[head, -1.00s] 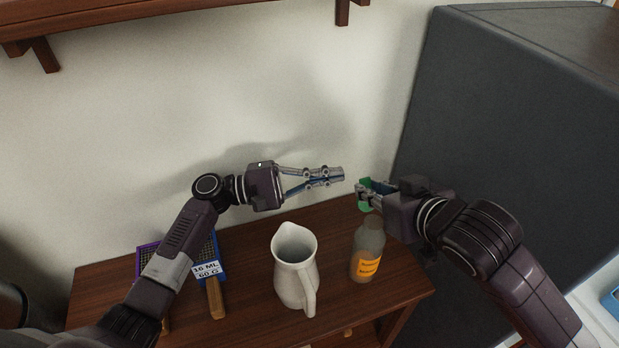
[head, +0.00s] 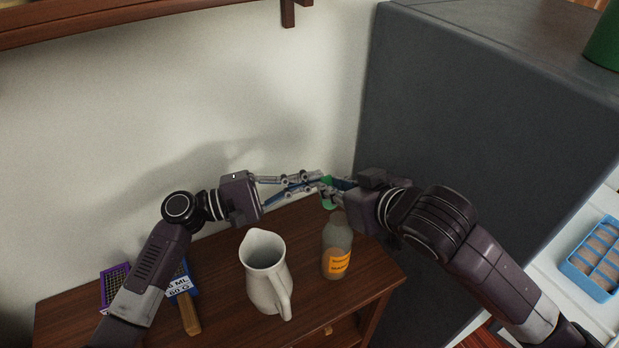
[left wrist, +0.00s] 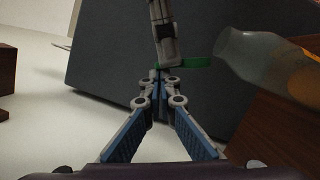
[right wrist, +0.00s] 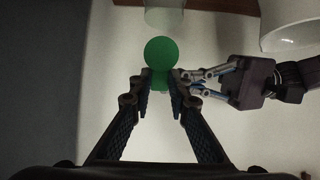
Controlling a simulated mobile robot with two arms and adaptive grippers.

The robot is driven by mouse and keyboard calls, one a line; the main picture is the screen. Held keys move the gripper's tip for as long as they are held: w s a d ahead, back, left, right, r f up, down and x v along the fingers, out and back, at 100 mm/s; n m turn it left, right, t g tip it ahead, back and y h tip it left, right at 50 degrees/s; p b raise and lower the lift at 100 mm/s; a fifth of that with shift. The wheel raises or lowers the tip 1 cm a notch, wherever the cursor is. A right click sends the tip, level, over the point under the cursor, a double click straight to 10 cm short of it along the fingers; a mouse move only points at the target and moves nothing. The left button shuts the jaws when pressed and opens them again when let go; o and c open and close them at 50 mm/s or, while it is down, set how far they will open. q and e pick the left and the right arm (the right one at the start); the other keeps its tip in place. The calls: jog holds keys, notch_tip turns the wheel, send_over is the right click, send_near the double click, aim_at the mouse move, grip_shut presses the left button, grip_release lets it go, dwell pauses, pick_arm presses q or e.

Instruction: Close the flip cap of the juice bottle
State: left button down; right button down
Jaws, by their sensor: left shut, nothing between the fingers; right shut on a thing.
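The juice bottle (head: 337,250) stands upright at the right of the wooden table, with an orange label. Its green flip cap (head: 328,204) shows just above the bottle neck. In the right wrist view the cap is a round green disc (right wrist: 161,52) with a narrow part between the fingertips; the joint with the bottle is not clear. My right gripper (right wrist: 161,84) is shut on this cap. My left gripper (head: 318,177) is shut and empty, its tips close beside the right fingers. In the left wrist view the tips (left wrist: 158,76) are near the green cap edge (left wrist: 199,62); contact is unclear.
A white pitcher (head: 265,280) stands left of the bottle. Graters (head: 180,282) lie at the table's left, partly behind my left arm. A large dark grey cabinet (head: 470,110) rises at the right, and a wall (head: 150,120) is behind the table.

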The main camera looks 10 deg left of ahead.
pick_arm(q)
jog(key=shift+s+d+r+m, duration=0.3)
jog(key=shift+s+d+r, duration=0.1)
jog(key=shift+s+d, duration=0.1)
pick_arm(e)
jog(key=c, duration=1.8)
grip_release()
pick_arm(q)
jog(key=shift+a, duration=0.1)
pick_arm(e)
jog(key=shift+d, duration=0.1)
pick_arm(q)
jog(key=shift+w, duration=0.1)
